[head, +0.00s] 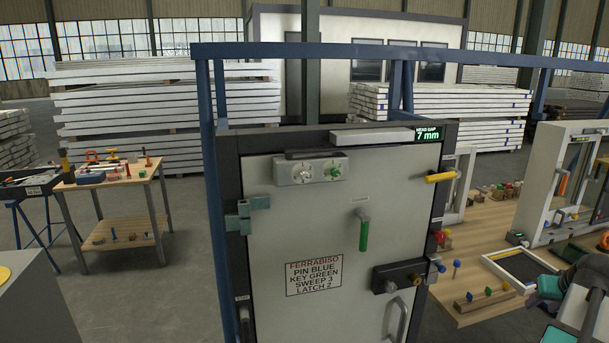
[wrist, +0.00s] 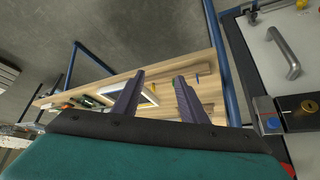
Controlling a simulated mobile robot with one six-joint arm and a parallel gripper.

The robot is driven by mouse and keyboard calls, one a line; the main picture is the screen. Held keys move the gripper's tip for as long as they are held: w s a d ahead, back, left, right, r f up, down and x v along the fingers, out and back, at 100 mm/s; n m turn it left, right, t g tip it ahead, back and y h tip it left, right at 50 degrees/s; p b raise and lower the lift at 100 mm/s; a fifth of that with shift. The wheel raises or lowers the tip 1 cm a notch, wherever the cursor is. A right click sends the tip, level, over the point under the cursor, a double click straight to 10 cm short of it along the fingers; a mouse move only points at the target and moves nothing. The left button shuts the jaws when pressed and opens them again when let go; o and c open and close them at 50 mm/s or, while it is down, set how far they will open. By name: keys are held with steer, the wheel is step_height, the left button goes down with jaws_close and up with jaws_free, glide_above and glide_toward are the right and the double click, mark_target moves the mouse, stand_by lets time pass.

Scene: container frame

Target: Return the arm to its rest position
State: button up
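My gripper (wrist: 158,79) shows in the wrist view with its two dark fingers apart and nothing between them. Beyond the fingers lies a wooden bench top (wrist: 150,85), seen at a tilt. In the head view my arm (head: 580,290) is at the lower right, in front of the bench and to the right of the door panel (head: 300,220). Part of the arm is cut off by the picture edge.
A tool table (head: 110,178) stands left.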

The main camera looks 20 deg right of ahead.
steer(key=w+a+f+n+y, duration=0.3)
steer(key=w+a+f, duration=1.15)
steer(key=a, duration=0.25)
steer(key=w+a+f+n+g+y, duration=0.1)
steer(key=a+f+n+g, duration=0.1)
steer(key=a+f, duration=0.65)
steer(key=w+a+f+n+g+y, duration=0.15)
steer(key=a+f, duration=0.45)
steer(key=a, duration=0.6)
steer(key=s+a+f+n+g, duration=0.1)
steer(key=s+a+f+g, duration=0.1)
steer(key=s+a+f, duration=0.6)
steer(key=s+a+f+n+g, duration=0.1)
steer(key=s+a+f+g, duration=0.15)
steer(key=a+f, duration=0.65)
steer(key=s+a+f+g+h, duration=0.1)
steer(key=s+a+f, duration=0.1)
steer(key=s, duration=0.7)
steer(key=s+a+f+m+g+h, duration=0.1)
steer(key=s+a+f+g, duration=0.1)
steer(key=s+a, duration=0.3)
steer(key=shift+s+a+f, duration=0.15)
steer(key=shift+s+f, duration=0.1)
steer(key=shift+s, duration=2.1)
